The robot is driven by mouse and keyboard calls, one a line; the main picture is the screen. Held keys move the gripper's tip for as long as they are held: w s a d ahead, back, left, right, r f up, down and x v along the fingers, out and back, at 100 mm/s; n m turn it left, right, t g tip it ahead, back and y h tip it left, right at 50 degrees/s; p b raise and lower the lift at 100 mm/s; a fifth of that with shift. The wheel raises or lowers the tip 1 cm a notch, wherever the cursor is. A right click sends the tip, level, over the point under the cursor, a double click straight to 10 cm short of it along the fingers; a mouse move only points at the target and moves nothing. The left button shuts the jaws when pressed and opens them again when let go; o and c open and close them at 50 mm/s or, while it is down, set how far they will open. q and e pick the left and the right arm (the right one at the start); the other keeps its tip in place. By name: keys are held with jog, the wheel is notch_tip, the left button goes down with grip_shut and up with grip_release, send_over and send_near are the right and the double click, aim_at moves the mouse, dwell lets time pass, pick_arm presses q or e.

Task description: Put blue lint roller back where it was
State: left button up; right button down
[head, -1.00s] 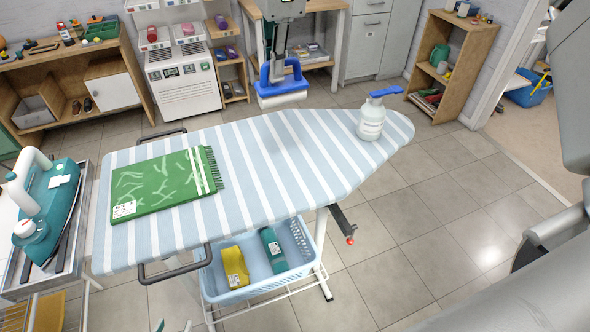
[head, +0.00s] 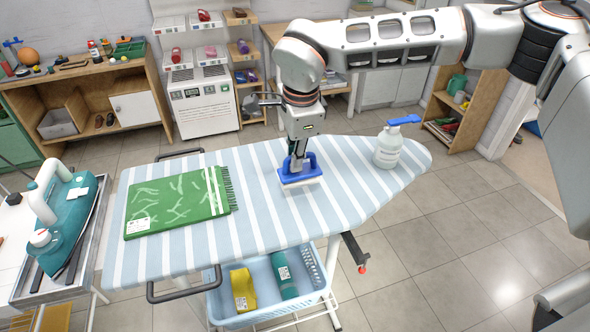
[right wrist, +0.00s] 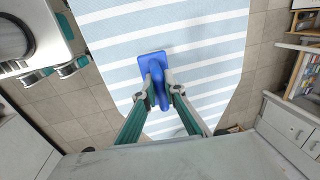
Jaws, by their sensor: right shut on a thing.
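The blue lint roller (head: 299,175) has a blue handle frame and a white roll. It is at the striped ironing board (head: 260,220), right of the green folded cloth (head: 178,202) and left of the white spray bottle (head: 388,148). My right gripper (head: 298,152) is shut on the roller's handle from above. In the right wrist view both fingers (right wrist: 160,90) close around the blue lint roller (right wrist: 152,63) over the stripes. Whether the roll touches the board or hovers just above it, I cannot tell. My left gripper does not show.
A teal iron (head: 68,225) stands on a rack at the left. Wooden shelves and a white cabinet (head: 203,100) line the back. The board is bare around the roller.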

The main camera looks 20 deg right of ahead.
aim_at(298, 177)
jog(key=shift+f, duration=1.8)
jog(key=shift+f, duration=0.1)
jog(key=c, duration=2.1)
grip_release()
jog(key=shift+f, duration=0.1)
notch_tip(298, 177, up, 12)
jog(key=s, duration=0.2)
